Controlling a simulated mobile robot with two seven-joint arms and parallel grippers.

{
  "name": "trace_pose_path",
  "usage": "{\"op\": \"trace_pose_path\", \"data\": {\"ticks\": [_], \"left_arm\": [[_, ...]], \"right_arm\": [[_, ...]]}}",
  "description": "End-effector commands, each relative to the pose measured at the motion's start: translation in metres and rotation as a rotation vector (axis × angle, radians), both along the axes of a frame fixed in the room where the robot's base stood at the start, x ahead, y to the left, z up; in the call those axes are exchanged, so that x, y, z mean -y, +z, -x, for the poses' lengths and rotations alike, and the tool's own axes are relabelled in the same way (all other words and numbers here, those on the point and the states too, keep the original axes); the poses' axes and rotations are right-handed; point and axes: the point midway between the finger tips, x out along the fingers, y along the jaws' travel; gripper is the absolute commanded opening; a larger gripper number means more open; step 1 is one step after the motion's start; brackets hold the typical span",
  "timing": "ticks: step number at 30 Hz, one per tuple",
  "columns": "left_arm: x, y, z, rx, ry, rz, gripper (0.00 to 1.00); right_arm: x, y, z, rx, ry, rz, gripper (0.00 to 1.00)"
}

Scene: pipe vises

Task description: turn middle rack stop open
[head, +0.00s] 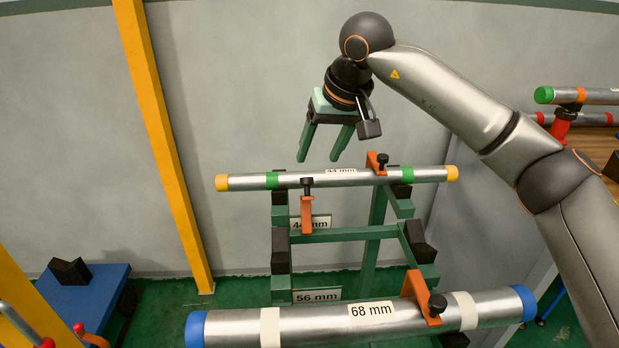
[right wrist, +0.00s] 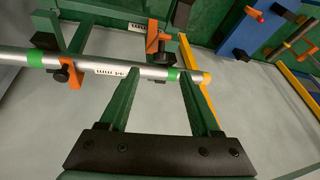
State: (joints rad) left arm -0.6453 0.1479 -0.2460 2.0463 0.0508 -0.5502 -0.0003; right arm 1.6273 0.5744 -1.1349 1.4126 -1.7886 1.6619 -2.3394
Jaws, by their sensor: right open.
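A green rack (head: 345,235) carries a silver pipe (head: 240,182) marked 44 mm, with green bands and yellow ends. An orange stop (head: 307,215) with a black knob hangs down in front of this pipe, left of its middle. Another orange stop (head: 375,162) with a black knob stands at the pipe's right part. A third orange stop (head: 416,294) sits at the larger 68 mm pipe (head: 320,324). My right gripper (head: 318,158) is open and empty, fingers pointing down above and behind the 44 mm pipe. In the right wrist view its fingers (right wrist: 157,75) reach toward this pipe. My left gripper is out of view.
A yellow post (head: 163,130) stands by the grey wall at left. A blue cart (head: 85,302) holds a black block. Another rack (head: 575,105) with pipes is at the right. Rack plates read 44 mm (head: 312,223) and 56 mm (head: 317,296).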

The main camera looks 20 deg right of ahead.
Motion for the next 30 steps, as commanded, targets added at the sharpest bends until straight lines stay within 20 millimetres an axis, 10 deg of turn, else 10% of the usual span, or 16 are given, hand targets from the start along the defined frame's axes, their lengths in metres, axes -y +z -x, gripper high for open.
{"op": "trace_pose_path", "data": {"ticks": [12,24,30], "left_arm": [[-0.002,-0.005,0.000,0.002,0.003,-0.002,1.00],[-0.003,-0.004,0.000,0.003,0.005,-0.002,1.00],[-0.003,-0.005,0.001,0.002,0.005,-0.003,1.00]], "right_arm": [[-0.010,-0.065,-0.026,-0.002,-0.001,-0.003,0.64],[-0.012,-0.071,-0.029,0.000,-0.001,-0.003,0.64],[-0.011,-0.070,-0.029,0.000,-0.001,-0.003,0.41]]}}
